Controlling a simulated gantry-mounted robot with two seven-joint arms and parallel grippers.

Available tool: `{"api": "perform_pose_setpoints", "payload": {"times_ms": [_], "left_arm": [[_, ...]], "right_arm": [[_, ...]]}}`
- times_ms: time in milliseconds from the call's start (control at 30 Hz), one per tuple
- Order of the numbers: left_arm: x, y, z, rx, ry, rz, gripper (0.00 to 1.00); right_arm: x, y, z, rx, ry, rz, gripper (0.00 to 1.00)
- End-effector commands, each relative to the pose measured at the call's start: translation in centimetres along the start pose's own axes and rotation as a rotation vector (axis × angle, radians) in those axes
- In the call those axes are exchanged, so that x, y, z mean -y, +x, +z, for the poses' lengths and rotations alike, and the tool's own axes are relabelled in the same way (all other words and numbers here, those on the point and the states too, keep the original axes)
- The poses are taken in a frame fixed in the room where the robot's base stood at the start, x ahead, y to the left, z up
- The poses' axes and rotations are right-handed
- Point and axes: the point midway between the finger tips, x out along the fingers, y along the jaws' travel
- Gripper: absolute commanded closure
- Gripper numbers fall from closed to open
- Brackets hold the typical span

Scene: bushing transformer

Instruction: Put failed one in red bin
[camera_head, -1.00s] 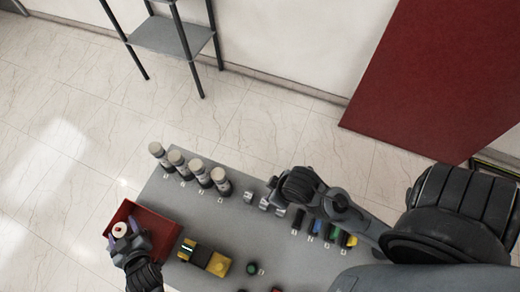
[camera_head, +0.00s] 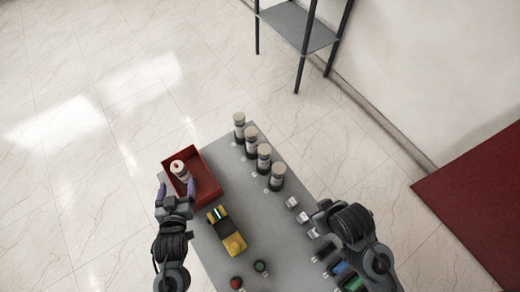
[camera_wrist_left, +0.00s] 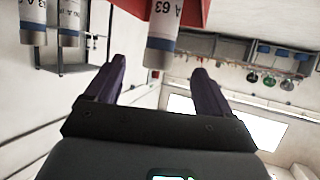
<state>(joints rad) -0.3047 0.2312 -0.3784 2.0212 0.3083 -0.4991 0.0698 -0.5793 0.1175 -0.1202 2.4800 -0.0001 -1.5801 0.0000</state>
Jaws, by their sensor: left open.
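The red bin (camera_head: 207,197) stands at the left end of the grey table. One bushing (camera_head: 181,172), with a pale top, is inside it and seems tilted. My left gripper (camera_head: 176,187) is open at the bin's near side, its purple fingers apart with the bushing just beyond them. In the left wrist view the bushing (camera_wrist_left: 162,35), marked "A 63", hangs into view beyond the open fingertips, apart from them, with the red bin (camera_wrist_left: 197,12) behind it. My right gripper (camera_head: 322,213) is over the table's right side; its jaws are unclear.
Several bushings (camera_head: 264,158) stand upright in a row along the table's far edge. Small blocks (camera_head: 298,211) and coloured parts (camera_head: 342,268) sit to the right.

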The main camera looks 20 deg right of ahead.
Motion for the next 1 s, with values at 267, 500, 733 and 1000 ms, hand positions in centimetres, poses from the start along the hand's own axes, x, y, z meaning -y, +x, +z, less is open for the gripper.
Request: {"api": "perform_pose_setpoints", "payload": {"times_ms": [267,500,733,1000], "left_arm": [[0.0,-2.6,0.0,-0.001,0.0,0.0,0.18],[0.0,-2.8,0.0,-0.001,0.0,0.0,0.18],[0.0,-2.8,0.0,-0.001,0.001,0.0,0.18],[1.1,-5.0,1.2,0.047,-0.053,-0.026,0.18]], "right_arm": [[0.0,-0.1,0.0,0.0,0.001,0.0,0.57],[0.0,-0.1,0.0,0.0,0.001,0.0,0.57],[-0.1,-0.1,0.0,0.001,-0.001,0.001,0.57],[-0.1,-0.1,0.0,0.001,-0.005,0.004,0.57]]}}
